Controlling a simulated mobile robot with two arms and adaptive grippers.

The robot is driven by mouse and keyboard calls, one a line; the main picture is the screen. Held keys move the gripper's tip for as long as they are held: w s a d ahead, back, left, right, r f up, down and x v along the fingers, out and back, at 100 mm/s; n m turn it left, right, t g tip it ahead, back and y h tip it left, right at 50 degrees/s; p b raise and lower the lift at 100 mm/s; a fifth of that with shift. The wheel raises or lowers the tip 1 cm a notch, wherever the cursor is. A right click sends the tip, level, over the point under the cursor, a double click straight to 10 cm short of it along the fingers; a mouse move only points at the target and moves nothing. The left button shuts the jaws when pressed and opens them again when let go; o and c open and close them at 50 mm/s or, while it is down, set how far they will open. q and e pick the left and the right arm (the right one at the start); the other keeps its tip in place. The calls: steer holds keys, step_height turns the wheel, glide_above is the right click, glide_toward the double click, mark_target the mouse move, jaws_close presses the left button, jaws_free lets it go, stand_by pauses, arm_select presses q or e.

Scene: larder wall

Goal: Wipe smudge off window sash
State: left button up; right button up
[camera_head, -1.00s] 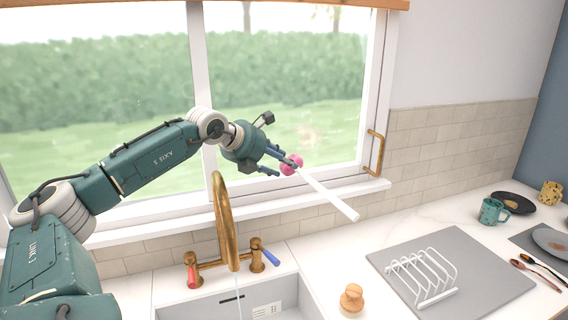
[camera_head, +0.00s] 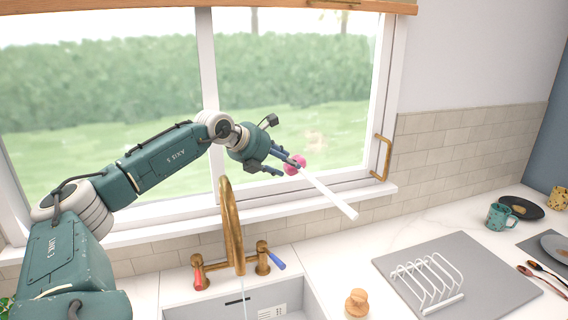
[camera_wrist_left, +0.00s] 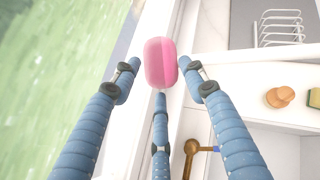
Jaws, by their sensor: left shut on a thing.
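My left gripper (camera_head: 284,164) is in front of the lower right window pane, its blue fingers closed around a pink, rounded sponge-like head (camera_head: 294,165). A white rod (camera_head: 331,194) extends from the pink head down to the right. I cannot tell the gap to the glass. My right gripper is out of view.
A brass tap (camera_head: 231,225) rises over the sink (camera_head: 268,308) below my arm. A brass window handle (camera_head: 383,157) is on the right frame. A wooden-topped brush (camera_head: 357,302), a white rack (camera_head: 428,282) and a teal mug (camera_head: 498,216) stand on the counter.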

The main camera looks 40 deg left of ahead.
arm_select(q)
steer(key=shift+w+a, duration=0.1)
steer(key=shift+a, duration=0.15)
